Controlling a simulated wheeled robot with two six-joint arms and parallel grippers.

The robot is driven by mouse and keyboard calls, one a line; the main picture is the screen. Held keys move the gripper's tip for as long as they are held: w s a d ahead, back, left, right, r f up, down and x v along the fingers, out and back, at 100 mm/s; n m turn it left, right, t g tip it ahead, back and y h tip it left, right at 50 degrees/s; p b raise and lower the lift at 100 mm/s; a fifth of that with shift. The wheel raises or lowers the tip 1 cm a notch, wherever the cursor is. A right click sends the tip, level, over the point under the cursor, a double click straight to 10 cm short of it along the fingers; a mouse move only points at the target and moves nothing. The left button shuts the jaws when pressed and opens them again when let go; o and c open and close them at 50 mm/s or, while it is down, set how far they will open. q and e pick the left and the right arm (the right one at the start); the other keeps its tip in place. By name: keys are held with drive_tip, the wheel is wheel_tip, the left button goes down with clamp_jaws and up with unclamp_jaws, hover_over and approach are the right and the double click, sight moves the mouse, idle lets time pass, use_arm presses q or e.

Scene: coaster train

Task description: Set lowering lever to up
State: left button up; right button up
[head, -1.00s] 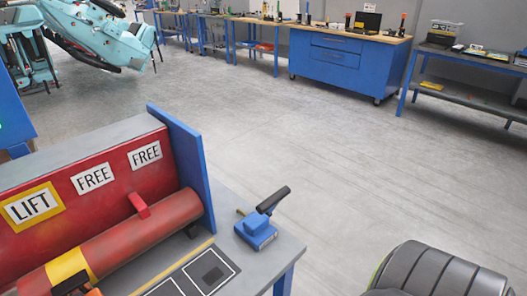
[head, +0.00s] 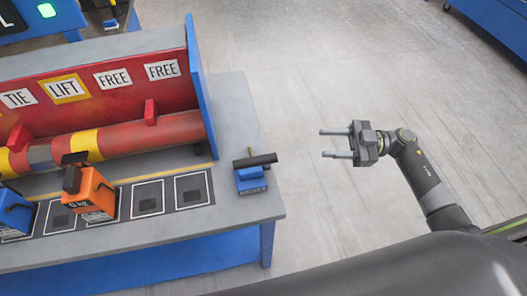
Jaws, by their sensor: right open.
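The lever is a small blue block (head: 250,180) with a black handle (head: 262,160), at the right end of the grey bench top. The handle points right in the picture and looks close to level; its exact tilt is hard to tell from above. My right gripper (head: 323,143) is open and empty, with its two fingers pointing left toward the lever. It is to the right of the lever, over the floor beyond the bench edge, and touches nothing. My left gripper is not in view.
The bench top (head: 238,115) carries a red panel with labels, a red and yellow cylinder (head: 125,138), an orange weight (head: 90,195) and a blue weight (head: 13,212) by marked squares. An upright blue end plate (head: 203,85) stands behind and left of the lever. Floor right of the bench is clear.

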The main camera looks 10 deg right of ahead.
sight(270, 158)
use_arm(q)
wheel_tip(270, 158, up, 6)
drive_tip(key=p, duration=0.6)
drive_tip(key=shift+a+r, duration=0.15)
use_arm(e)
drive_tip(key=a+g, duration=0.1)
drive_tip(key=a, duration=0.5)
drive_tip(key=s+a+r+n+g, duration=0.1)
drive_tip(key=a, duration=0.5)
drive_tip(key=s+a+r+g+h, duration=0.1)
drive_tip(key=a, duration=0.5)
drive_tip(key=shift+n, duration=0.4)
clamp_jaws()
